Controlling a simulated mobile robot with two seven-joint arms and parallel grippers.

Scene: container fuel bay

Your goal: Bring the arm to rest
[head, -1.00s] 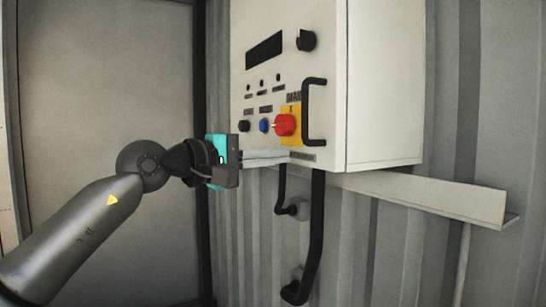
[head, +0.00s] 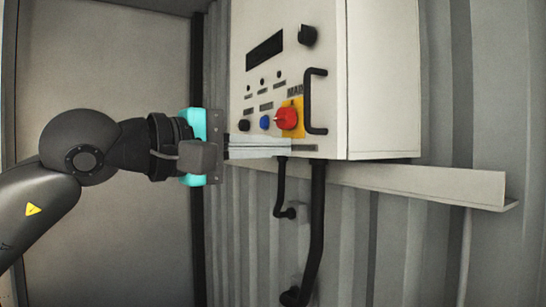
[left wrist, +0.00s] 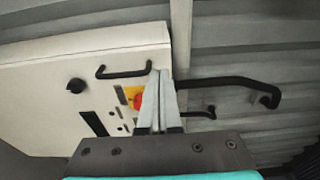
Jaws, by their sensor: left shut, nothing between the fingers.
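My left arm comes in from the left in the head view. Its gripper (head: 288,147) is shut and empty, with the pale fingers together and pointing right. The fingers overlap the lower edge of the white control box (head: 385,80) in the picture; I cannot tell whether they touch it. The red knob (head: 287,118) on its yellow plate sits just above the fingertips. In the left wrist view the shut fingers (left wrist: 158,80) point up the picture, partly covering the red knob (left wrist: 137,102). My right gripper is not in view.
The box carries a black handle (head: 310,100), a blue button (head: 265,122) and a black knob (head: 306,36). Black cables (head: 318,230) hang below it. A pale rail (head: 430,188) runs along the corrugated wall. A grey panel (head: 110,60) stands behind the arm.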

